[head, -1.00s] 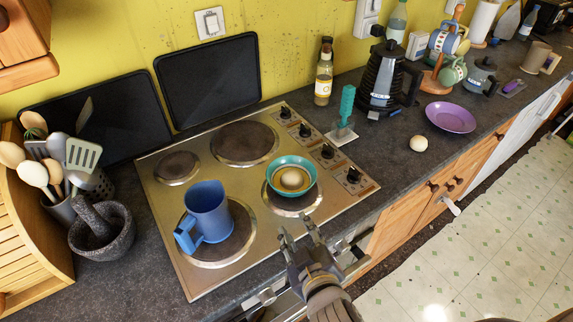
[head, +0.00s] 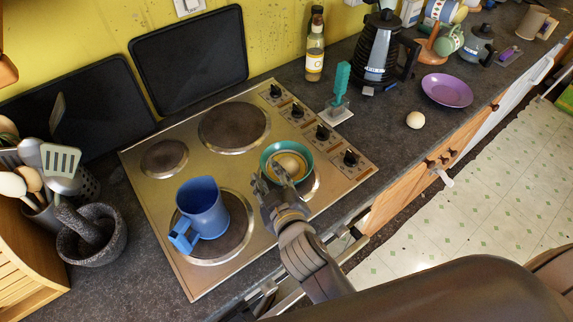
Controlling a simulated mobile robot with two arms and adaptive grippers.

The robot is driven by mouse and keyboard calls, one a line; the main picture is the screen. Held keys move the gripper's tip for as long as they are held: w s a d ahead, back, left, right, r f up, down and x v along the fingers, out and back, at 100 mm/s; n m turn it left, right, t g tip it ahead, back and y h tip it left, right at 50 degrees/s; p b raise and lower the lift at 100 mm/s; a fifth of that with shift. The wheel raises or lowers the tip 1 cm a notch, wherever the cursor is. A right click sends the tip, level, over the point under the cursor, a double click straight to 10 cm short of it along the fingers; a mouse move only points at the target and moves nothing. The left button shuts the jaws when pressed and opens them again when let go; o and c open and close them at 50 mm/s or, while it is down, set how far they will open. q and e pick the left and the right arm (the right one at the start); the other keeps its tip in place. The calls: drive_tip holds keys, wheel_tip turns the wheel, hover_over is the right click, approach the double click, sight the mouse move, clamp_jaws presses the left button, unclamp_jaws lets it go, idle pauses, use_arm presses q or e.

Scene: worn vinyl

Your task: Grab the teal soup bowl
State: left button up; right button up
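The teal soup bowl (head: 307,152) stands upright on the front right burner of the hob. A round pale thing (head: 290,166) lies inside it. My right gripper (head: 272,177) is at the near left side of the bowl, with its fingers spread apart. One finger overlaps the inside of the bowl and the other is by its left outer side, so they appear to straddle the rim. Whether they touch the bowl I cannot tell. My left gripper is not in view.
A blue jug (head: 203,208) stands left of the bowl on the hob (head: 165,235). A teal-handled brush (head: 341,85), a pale ball (head: 415,120), a purple plate (head: 447,90) and a black kettle (head: 378,50) stand to the right. A stone mortar (head: 95,240) is far left.

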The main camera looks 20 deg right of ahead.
sight(263, 164)
drive_tip(key=p+x, duration=0.1)
drive_tip(key=x, duration=0.2)
drive_tip(key=shift+w+r, duration=0.1)
drive_tip(key=shift+w, duration=0.05)
drive_tip(key=shift+w+a+f, duration=0.1)
drive_tip(key=shift+w+f, duration=0.2)
drive_tip(key=shift+w, duration=0.2)
clamp_jaws()
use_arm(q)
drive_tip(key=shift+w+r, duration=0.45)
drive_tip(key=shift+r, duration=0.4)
use_arm(e)
drive_tip(key=shift+r, duration=0.1)
